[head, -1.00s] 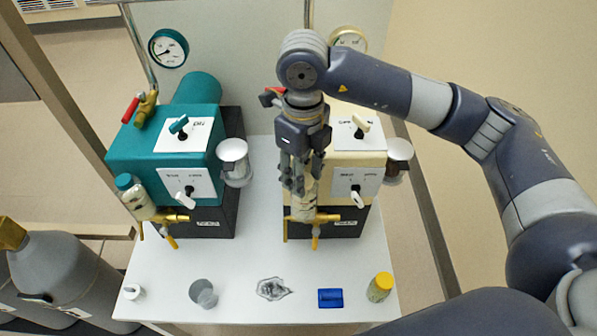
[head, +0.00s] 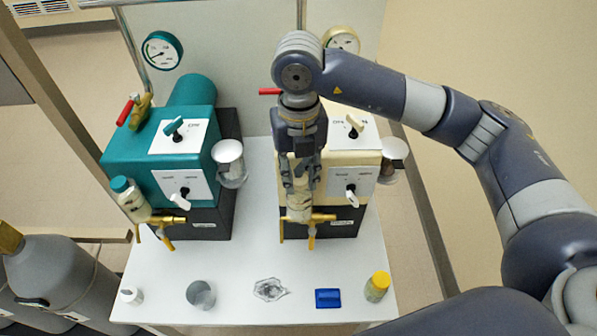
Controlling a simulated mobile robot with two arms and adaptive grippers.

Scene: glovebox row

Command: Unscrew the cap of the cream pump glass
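The cream pump (head: 347,172) stands on the right half of the white bench. Its glass (head: 299,206) sits upright at the pump's front left, above a brass valve (head: 311,220). My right gripper (head: 301,186) points down right over the top of this glass, with one finger at each side. The cap is not clearly seen; the fingers cover that spot. I cannot tell whether the fingers press on the cap or stand clear of it. My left gripper is out of view.
The teal pump (head: 163,165) stands to the left, with its teal-capped glass (head: 130,199). Grey cylinders (head: 65,275) stand at left.

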